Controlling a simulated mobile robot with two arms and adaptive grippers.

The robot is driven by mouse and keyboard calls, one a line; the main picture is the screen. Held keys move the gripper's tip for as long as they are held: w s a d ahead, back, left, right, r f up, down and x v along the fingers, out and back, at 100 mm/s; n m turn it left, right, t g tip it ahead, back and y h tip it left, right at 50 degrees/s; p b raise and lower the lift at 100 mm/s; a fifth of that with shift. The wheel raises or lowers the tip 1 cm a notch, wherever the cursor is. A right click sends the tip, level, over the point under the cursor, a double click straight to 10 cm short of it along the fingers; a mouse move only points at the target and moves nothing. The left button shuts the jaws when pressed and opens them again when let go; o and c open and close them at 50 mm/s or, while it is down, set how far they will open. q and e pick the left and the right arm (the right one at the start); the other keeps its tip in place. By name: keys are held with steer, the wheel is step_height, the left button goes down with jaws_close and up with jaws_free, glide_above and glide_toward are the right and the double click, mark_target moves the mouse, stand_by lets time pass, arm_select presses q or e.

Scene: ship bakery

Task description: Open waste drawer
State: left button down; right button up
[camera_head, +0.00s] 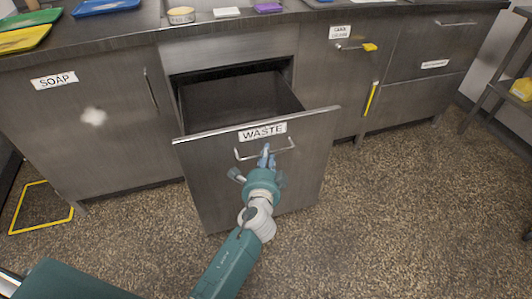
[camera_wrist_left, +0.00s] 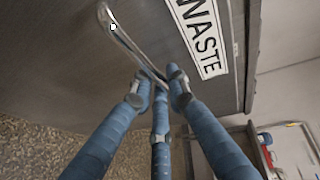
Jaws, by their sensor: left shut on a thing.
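The waste drawer (camera_head: 215,170) is a grey metal front with a "WASTE" label (camera_head: 262,131) in the head view. It stands well out from the counter, and its dark inside (camera_head: 240,100) shows above the front. Its bar handle (camera_head: 240,155) is below the label; the handle also shows in the left wrist view (camera_wrist_left: 122,38). My left gripper (camera_head: 266,158) is at the handle with its blue fingers closed around the bar. In the left wrist view the fingers (camera_wrist_left: 160,88) meet at the handle beside the label. My right gripper is not in view.
A cupboard marked "SOAP" (camera_head: 75,120) is left of the drawer. Cupboards with a yellow-tagged handle (camera_head: 369,47) and a yellow bar (camera_head: 371,99) are to the right. Coloured trays (camera_head: 28,30) lie on the counter. A shelf rack (camera_head: 500,90) stands far right. The speckled floor (camera_head: 400,220) is clear.

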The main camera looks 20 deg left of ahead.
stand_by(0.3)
arm_select(q)
steer(key=c, duration=1.7)
jaws_free()
steer(key=shift+s, duration=0.1)
steer(key=v, duration=1.1)
steer(key=shift+s+d+r, duration=0.1)
steer(key=shift+s, duration=0.3)
